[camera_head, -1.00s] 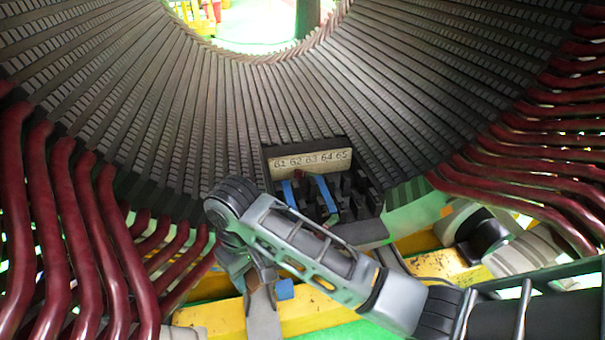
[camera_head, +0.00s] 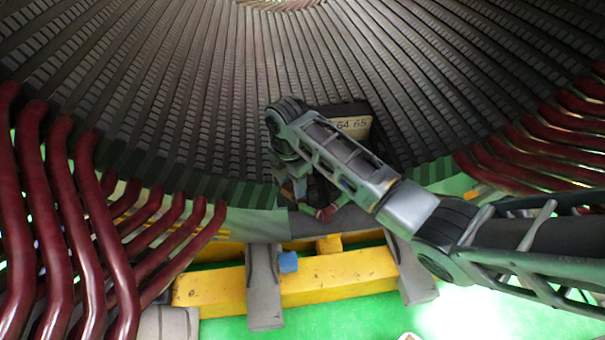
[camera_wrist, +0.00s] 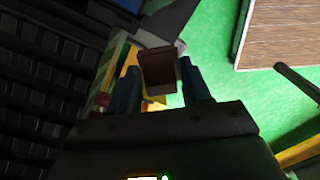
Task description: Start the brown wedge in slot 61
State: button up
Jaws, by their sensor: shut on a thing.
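In the wrist view the brown wedge (camera_wrist: 160,70) sits between the two fingers of my gripper (camera_wrist: 159,74), which is shut on it. Its end points away from the wrist. In the head view my arm crosses in front of the numbered plate (camera_head: 353,124), where only 64 and 65 can be read. The label for slot 61 and its mouth are hidden behind my arm. My gripper is partly hidden at the stator's lower edge there, so I cannot tell whether the wedge touches a slot.
The dark slotted stator wall (camera_head: 190,95) fills the upper head view. Dark red bars (camera_head: 95,230) stand at left and more (camera_head: 555,150) at right. A yellow beam (camera_head: 340,276) with a small blue block (camera_head: 288,262) lies below, over green floor (camera_head: 360,325).

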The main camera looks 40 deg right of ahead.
jog(key=w+d+f+n+b, duration=0.1)
jog(key=d+n, duration=0.4)
jog(key=n, duration=0.5)
jog(key=shift+w+d+f, duration=0.3)
jog(key=shift+w+f, duration=0.3)
jog(key=shift+f, duration=0.05)
jog(key=shift+f, duration=0.1)
jog(key=shift+f+b, duration=2.8)
jog(key=shift+f, duration=0.35)
jog(key=shift+f, duration=0.1)
jog(key=o, duration=1.1)
jog(key=shift+o, duration=0.2)
notch_tip(320, 180, up, 8)
jog(key=shift+p, duration=0.4)
